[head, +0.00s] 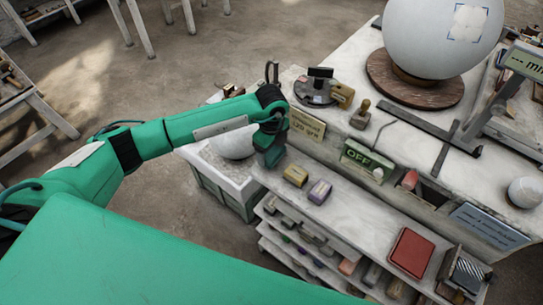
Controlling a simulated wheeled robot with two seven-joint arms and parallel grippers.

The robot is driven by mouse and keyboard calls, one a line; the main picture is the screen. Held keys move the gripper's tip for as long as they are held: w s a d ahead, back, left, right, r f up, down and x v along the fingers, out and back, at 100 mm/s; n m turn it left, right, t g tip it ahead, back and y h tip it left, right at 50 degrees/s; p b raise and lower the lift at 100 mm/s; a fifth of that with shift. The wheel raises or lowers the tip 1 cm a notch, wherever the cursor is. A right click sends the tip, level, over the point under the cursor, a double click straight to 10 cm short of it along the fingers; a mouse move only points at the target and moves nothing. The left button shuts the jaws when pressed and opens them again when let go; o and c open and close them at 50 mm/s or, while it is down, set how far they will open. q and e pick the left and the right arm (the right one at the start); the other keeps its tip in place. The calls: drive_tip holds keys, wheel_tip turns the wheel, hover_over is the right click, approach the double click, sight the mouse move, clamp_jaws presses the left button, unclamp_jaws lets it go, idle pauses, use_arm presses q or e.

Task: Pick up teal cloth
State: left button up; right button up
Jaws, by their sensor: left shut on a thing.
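My left gripper (270,150) hangs from the arm that comes in from the left, at the left end of the lower white shelf top. It is shut on a small dark teal piece (271,159), which looks like the teal cloth. The wrist hides most of it and the fingertips, and I cannot tell whether it touches the shelf. My right gripper is not in view.
A tan block (295,175) and a purple block (320,192) stand just right of the gripper. A red pad (410,252) lies farther right. The shelf's middle is clear.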

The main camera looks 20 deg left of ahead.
use_arm(q)
wheel_tip(320, 180, up, 17)
drive_tip(key=b, duration=0.5)
drive_tip(key=shift+f, duration=0.15)
